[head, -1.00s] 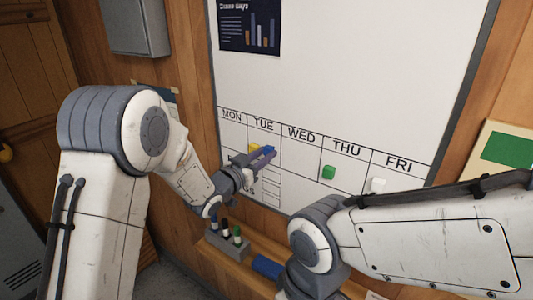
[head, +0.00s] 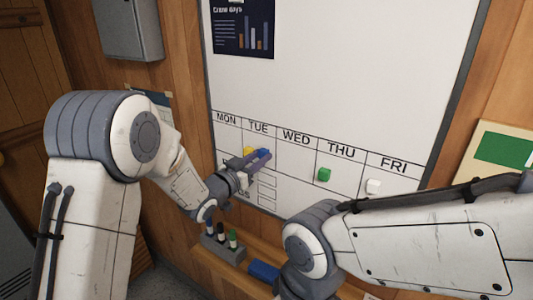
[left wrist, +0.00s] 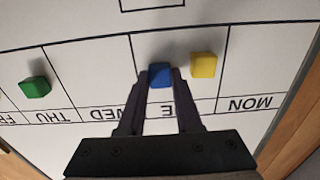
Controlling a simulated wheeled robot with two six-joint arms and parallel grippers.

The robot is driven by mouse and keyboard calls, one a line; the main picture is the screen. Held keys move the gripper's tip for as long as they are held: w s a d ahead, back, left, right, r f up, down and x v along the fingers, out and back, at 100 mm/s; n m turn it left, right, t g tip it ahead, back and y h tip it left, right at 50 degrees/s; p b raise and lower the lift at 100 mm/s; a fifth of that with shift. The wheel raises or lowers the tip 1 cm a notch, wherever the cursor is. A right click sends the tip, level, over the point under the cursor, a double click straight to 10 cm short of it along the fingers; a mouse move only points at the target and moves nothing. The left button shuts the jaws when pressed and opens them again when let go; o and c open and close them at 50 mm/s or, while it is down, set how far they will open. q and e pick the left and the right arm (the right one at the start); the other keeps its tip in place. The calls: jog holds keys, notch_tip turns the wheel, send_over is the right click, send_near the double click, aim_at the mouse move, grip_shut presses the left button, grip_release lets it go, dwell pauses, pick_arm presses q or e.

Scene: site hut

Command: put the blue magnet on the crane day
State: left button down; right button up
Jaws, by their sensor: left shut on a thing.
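The blue magnet (head: 262,152) is at the whiteboard in the TUE column. It also shows in the left wrist view (left wrist: 160,75), between the fingertips of my left gripper (left wrist: 161,70), which is shut on it. In the head view the left gripper (head: 264,156) partly hides the magnet. I cannot tell whether the magnet touches the board. A dark "Crane days" poster (head: 243,28) with blue-grey and orange bars is at the board's top left; its small text is unreadable. My right gripper is out of view.
A yellow magnet (head: 248,151) sits close beside the blue one, also under TUE. A green magnet (head: 324,174) is under THU and a white one (head: 373,186) under FRI. Below are a marker holder (head: 222,249) and a blue block (head: 264,271) on the ledge.

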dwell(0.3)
pick_arm(q)
jog(key=c, duration=0.5)
grip_release()
jog(key=shift+s+a+f, duration=0.1)
jog(key=shift+s+a, duration=0.1)
jog(key=shift+s, duration=0.05)
jog(key=b+v, duration=0.5)
jog(key=v, duration=0.4)
jog(key=s+d+f+n+g+y+b, duration=0.1)
jog(key=s+d+f+g+y, duration=0.1)
jog(key=s+f+g+y, duration=0.7)
jog(key=s+f+g, duration=0.2)
jog(key=s, duration=0.6)
jog(key=s+a+f+g+b, duration=0.1)
jog(key=s+f, duration=0.1)
jog(key=s, duration=0.6)
jog(key=s+f+m+g, duration=0.1)
jog(key=s+f+g, duration=0.1)
jog(key=s, duration=0.6)
jog(key=shift+a+g+y, duration=0.3)
jog(key=shift+a, duration=0.05)
